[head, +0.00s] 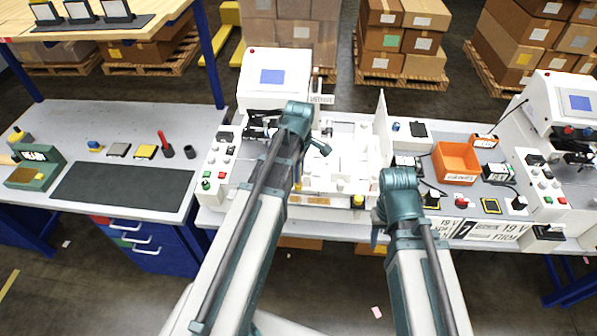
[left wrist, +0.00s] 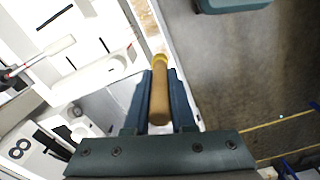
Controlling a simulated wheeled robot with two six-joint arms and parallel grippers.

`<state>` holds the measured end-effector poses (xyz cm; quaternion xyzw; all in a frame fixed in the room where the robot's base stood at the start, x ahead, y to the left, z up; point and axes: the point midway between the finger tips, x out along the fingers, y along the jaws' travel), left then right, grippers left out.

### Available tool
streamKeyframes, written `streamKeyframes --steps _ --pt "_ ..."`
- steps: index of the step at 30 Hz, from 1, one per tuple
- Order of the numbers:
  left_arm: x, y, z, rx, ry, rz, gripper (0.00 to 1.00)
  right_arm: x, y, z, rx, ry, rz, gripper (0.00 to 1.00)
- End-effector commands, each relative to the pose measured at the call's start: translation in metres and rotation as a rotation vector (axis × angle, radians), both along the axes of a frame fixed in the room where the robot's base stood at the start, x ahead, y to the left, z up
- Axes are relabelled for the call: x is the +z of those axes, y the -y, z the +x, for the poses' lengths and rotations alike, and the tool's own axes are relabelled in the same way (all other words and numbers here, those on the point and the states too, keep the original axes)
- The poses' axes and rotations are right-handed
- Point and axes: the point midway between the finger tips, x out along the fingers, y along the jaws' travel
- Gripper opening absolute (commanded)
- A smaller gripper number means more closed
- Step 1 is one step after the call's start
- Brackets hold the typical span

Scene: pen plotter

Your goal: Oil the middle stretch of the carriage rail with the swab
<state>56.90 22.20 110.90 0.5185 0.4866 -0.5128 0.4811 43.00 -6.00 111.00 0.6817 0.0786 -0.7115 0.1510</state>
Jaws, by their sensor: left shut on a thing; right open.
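My left gripper (left wrist: 160,78) is shut on a tan wooden handle with a yellow collar, taken to be the swab (left wrist: 159,98). The swab's tip is not clearly seen. In the head view my own left arm hides most of this gripper. The gripper is beside the front edge of the white plotter (head: 350,150), which also fills the left of the left wrist view (left wrist: 100,25). I cannot pick out the carriage rail clearly. My right gripper (head: 377,233) hangs at the bench's front edge, right of the plotter, and looks empty.
An orange bin (head: 456,162) stands to the right of the plotter's raised white panel (head: 383,128). A white console with a blue screen (head: 275,76) stands behind left. A dark mat (head: 125,186) lies on the left bench. Floor shows beyond the front edge.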

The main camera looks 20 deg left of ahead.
Motion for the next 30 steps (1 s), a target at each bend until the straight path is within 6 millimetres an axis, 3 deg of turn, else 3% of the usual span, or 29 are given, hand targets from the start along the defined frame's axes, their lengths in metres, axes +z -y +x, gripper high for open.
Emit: streamKeyframes --steps 14,30 --pt "0.032 0.000 0.000 0.000 0.000 0.000 0.00 0.032 0.000 0.000 0.000 0.000 0.000 0.50" --pt "0.030 0.000 0.000 0.000 0.000 0.000 0.00 0.030 0.000 0.000 0.000 0.000 0.000 0.50"
